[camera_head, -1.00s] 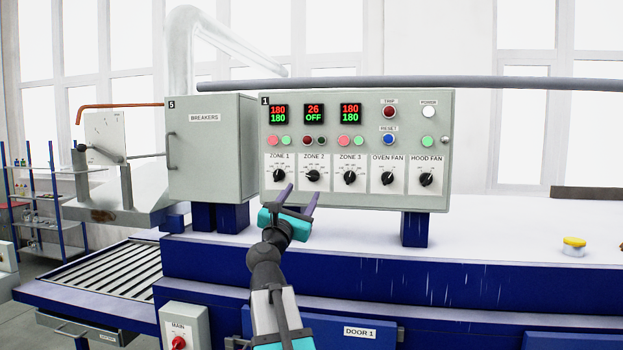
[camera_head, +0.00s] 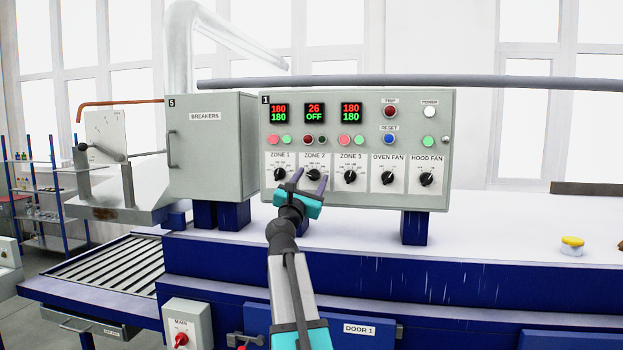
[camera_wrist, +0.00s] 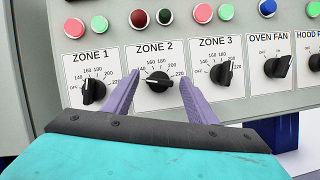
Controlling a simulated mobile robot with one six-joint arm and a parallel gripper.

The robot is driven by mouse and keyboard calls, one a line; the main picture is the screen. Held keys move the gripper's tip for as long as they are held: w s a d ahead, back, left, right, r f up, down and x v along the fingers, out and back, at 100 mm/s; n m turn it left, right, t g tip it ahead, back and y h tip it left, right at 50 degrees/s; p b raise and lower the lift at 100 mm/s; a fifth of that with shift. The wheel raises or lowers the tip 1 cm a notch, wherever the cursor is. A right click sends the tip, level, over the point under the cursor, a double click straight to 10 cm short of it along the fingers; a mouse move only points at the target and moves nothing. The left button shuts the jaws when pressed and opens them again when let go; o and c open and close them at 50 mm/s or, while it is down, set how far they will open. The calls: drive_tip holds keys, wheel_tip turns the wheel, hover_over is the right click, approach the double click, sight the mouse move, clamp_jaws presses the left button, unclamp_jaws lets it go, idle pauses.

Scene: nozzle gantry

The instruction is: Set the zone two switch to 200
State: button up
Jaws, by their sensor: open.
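The zone two switch (camera_head: 313,175) is a black rotary knob on a white plate marked ZONE 2, on the front of the grey control box. In the wrist view the knob (camera_wrist: 158,83) has its pointer toward the left, below the 140 mark; the scale runs up to 220. The display above it (camera_head: 314,113) reads 26 in red and OFF in green. My gripper (camera_head: 305,172) is open, with its purple fingers up in front of the ZONE 2 plate. In the wrist view the fingertips (camera_wrist: 158,72) stand on either side of the knob; contact cannot be told.
The ZONE 1 knob (camera_wrist: 94,91) is close left of the fingers and the ZONE 3 knob (camera_wrist: 221,74) close right. Oven fan (camera_head: 388,177) and hood fan (camera_head: 426,179) knobs are farther right. Indicator lights (camera_wrist: 151,18) sit above. A breakers box (camera_head: 205,150) stands left.

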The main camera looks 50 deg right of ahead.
drive_tip(key=c, duration=1.1)
drive_tip(key=shift+o, duration=0.2)
